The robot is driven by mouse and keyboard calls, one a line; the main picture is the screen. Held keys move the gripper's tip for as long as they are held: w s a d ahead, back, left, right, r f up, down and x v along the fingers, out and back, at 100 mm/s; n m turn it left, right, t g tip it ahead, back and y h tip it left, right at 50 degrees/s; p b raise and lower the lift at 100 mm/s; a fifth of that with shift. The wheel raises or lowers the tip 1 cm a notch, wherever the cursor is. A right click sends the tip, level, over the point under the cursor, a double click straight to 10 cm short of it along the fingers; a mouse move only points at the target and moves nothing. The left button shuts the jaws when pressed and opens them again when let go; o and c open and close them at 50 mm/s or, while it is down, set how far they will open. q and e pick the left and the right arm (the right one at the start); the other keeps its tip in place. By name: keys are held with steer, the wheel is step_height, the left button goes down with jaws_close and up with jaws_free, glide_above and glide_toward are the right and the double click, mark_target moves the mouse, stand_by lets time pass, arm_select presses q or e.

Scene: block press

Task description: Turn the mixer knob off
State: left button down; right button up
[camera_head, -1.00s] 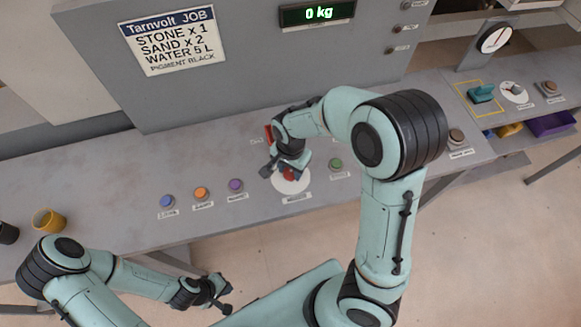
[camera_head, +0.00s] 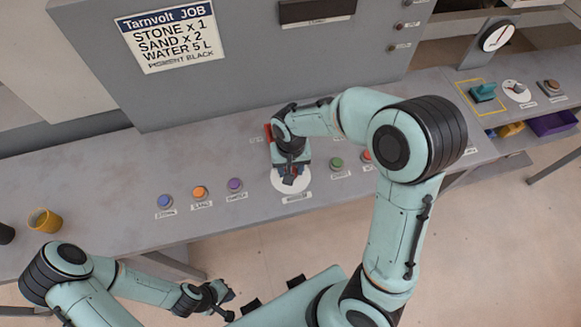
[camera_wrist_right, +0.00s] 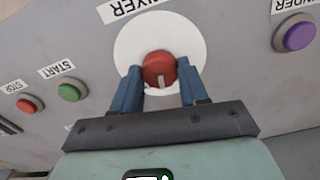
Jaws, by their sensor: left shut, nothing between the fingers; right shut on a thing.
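The mixer knob (camera_wrist_right: 158,69) is round and red with a pale mark on the side nearest my wrist, in the right wrist view. It sits on a white disc (camera_wrist_right: 134,37) labelled MIXER. My right gripper (camera_wrist_right: 158,80) has its two blue fingers on either side of the knob and is shut on it. In the head view the right gripper (camera_head: 289,172) is over the white disc (camera_head: 291,189) and mostly covers the knob. My left gripper (camera_head: 224,303) is shut and empty, low in the head view, in front of the counter.
Blue (camera_head: 164,201), orange (camera_head: 199,192) and purple (camera_head: 235,185) buttons lie left of the knob. A green button (camera_head: 337,163) and a red one (camera_head: 366,155) lie to its right. A yellow cup (camera_head: 44,221) stands at the far left. The display (camera_head: 316,11) is dark.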

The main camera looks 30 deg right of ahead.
steer(key=n, duration=0.5)
steer(key=shift+n+b, duration=0.3)
steer(key=shift+b, duration=0.05)
arm_select(q)
steer(key=shift+s+f, duration=0.55)
steer(key=shift+f, duration=0.1)
arm_select(e)
steer(key=n, duration=0.4)
steer(key=shift+n, duration=0.3)
steer(key=o, duration=1.1)
steer(key=shift+c, duration=0.2)
arm_select(q)
steer(key=shift+w+r+p, duration=0.6)
steer(key=shift+w+r, duration=0.1)
steer(key=shift+r, duration=0.15)
arm_select(e)
step_height(320, 180, up, 14)
steer(key=shift+f+n, duration=0.25)
steer(key=shift+n, duration=0.05)
steer(key=shift+f, duration=0.1)
